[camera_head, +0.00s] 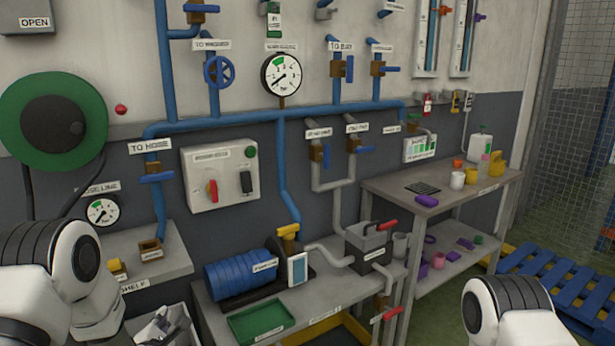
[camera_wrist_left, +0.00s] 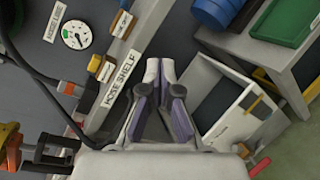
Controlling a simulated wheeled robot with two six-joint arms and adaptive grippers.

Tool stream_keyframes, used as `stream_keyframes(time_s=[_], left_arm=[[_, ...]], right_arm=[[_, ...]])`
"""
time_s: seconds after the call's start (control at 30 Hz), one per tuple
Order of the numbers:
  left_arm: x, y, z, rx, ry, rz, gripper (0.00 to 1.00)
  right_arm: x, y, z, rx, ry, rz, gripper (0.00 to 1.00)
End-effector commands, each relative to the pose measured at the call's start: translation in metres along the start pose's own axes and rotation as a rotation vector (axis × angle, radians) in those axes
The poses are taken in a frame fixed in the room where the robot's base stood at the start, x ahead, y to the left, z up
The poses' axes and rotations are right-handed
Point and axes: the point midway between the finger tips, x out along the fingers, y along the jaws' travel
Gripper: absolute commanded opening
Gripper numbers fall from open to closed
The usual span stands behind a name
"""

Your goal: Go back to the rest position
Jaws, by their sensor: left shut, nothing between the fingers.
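My left gripper (camera_wrist_left: 163,92) shows in the left wrist view, its two fingers shut together at the tips with nothing between them.
The hose shelf (camera_head: 168,262) and a white bin (camera_head: 180,318) are near my left arm. A bench with a blue motor (camera_head: 240,273) and a green tray (camera_head: 262,319) is in the middle. A side table (camera_head: 470,187) and a blue pallet (camera_head: 545,278) stand right.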

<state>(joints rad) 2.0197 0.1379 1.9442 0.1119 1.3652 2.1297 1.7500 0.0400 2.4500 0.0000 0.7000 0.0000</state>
Motion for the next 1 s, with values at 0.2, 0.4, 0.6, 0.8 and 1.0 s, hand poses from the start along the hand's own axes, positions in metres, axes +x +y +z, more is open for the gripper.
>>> stream_keyframes(time_s=[0.2, 0.4, 0.6, 0.8, 1.0], left_arm=[[-0.111, -0.145, -0.092, 0.512, 0.130, -0.507, 0.00], [-0.265, -0.217, -0.156, 1.133, -0.059, -1.098, 0.00], [-0.369, -0.220, -0.172, 1.662, -0.644, -1.479, 0.00], [-0.379, -0.220, -0.174, 1.867, -0.944, -1.490, 0.00], [-0.379, -0.220, -0.174, 1.872, -0.950, -1.488, 0.00]], right_arm=[[0.000, 0.000, 0.000, 0.000, 0.000, 0.000, 0.40], [0.000, 0.000, 0.000, 0.000, 0.000, 0.000, 0.40], [0.000, 0.000, 0.000, 0.000, 0.000, 0.000, 0.40], [0.000, 0.000, 0.000, 0.000, 0.000, 0.000, 0.40], [0.000, 0.000, 0.000, 0.000, 0.000, 0.000, 0.40]])
